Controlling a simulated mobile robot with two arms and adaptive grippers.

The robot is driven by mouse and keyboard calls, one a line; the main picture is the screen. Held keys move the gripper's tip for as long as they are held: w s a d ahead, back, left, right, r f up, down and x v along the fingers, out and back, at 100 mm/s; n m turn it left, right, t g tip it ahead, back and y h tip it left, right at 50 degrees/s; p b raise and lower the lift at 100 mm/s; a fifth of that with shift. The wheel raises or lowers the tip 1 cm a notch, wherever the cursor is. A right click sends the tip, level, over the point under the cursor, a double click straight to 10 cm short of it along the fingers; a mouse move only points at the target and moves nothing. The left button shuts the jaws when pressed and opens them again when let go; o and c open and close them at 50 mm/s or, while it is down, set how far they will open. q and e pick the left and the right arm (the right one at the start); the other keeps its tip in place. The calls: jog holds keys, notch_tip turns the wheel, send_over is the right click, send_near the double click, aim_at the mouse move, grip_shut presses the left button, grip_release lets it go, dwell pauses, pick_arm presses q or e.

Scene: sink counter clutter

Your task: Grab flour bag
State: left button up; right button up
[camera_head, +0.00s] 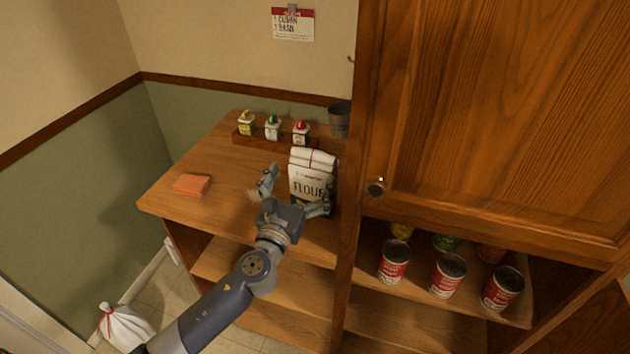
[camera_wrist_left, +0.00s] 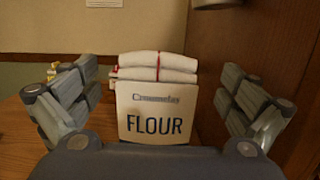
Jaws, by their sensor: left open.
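The white flour bag (camera_head: 309,168) stands upright on the wooden counter (camera_head: 226,200), close to the cabinet side. Its top is folded and tied with a red string. My left gripper (camera_head: 293,190) is open, with one finger to the left of the bag and the other at its lower right. In the left wrist view the bag (camera_wrist_left: 157,100) stands between the two spread fingers of the gripper (camera_wrist_left: 158,105), with a visible gap on each side. The bag's bottom is hidden behind the gripper's palm. My right gripper is not in view.
A wooden rack with several small bottles (camera_head: 272,128) stands behind the bag. A grey cup (camera_head: 340,119) is at the back right. An orange cloth (camera_head: 193,184) lies on the left. The tall cabinet (camera_head: 480,130) bounds the right, with cans (camera_head: 447,275) below.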

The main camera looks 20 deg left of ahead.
aim_at(312, 154)
pick_arm(q)
jog(key=w, duration=0.3)
jog(key=shift+w+r, duration=0.15)
jog(key=shift+w, duration=0.05)
jog(key=w, duration=0.2)
jog(key=w+r+p, duration=0.1)
jog(key=w, duration=0.1)
jog(key=shift+w, duration=0.3)
jog(key=shift+w+d, duration=0.1)
jog(key=shift+w, duration=0.2)
jog(key=shift+s, duration=0.1)
jog(key=shift+c, duration=0.6)
jog(key=c, duration=1.8)
jog(key=shift+r, duration=0.15)
jog(key=shift+c, duration=0.2)
jog(key=shift+r+p, duration=0.1)
jog(key=shift+p, duration=0.2)
